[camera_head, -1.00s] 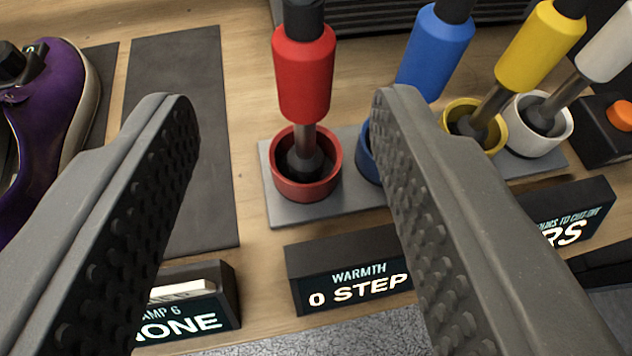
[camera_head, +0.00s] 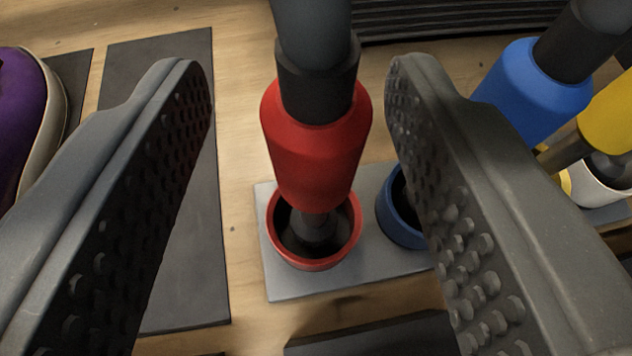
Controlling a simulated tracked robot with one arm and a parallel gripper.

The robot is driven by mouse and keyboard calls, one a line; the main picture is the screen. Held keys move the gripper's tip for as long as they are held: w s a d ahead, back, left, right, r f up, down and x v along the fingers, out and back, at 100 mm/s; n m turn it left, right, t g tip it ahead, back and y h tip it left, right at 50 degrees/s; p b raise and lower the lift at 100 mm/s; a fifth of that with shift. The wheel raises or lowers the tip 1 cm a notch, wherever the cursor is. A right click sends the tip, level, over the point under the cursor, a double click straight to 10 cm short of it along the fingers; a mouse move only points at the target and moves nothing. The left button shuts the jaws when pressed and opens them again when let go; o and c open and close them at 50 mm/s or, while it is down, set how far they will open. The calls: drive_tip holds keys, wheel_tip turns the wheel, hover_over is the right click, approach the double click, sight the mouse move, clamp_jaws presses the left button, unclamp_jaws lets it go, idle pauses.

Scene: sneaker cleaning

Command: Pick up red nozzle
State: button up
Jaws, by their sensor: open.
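The red nozzle (camera_head: 314,150) stands upright in a red-rimmed cup (camera_head: 313,262) on a grey plate (camera_head: 292,288). It has a red body, a dark collar and a dark hose rising out of the top of the view. My gripper (camera_head: 293,75) is open, with one dark, studded finger to the left of the nozzle and one to the right. There are gaps on both sides, and neither finger appears to touch the nozzle. The nozzle's lower tip is inside the cup.
A blue nozzle (camera_head: 538,92) and its blue cup (camera_head: 400,218) are close behind the right finger. A yellow nozzle (camera_head: 612,120) and a white cup (camera_head: 600,180) are farther right. A purple sneaker (camera_head: 22,115) is at left, beside a dark mat (camera_head: 190,270).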

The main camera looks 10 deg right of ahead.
sight(317, 92)
drive_tip(key=x, duration=0.3)
drive_tip(key=shift+w+d+r, duration=0.1)
drive_tip(key=shift+d, duration=0.2)
drive_tip(key=shift+x, duration=0.75)
clamp_jaws()
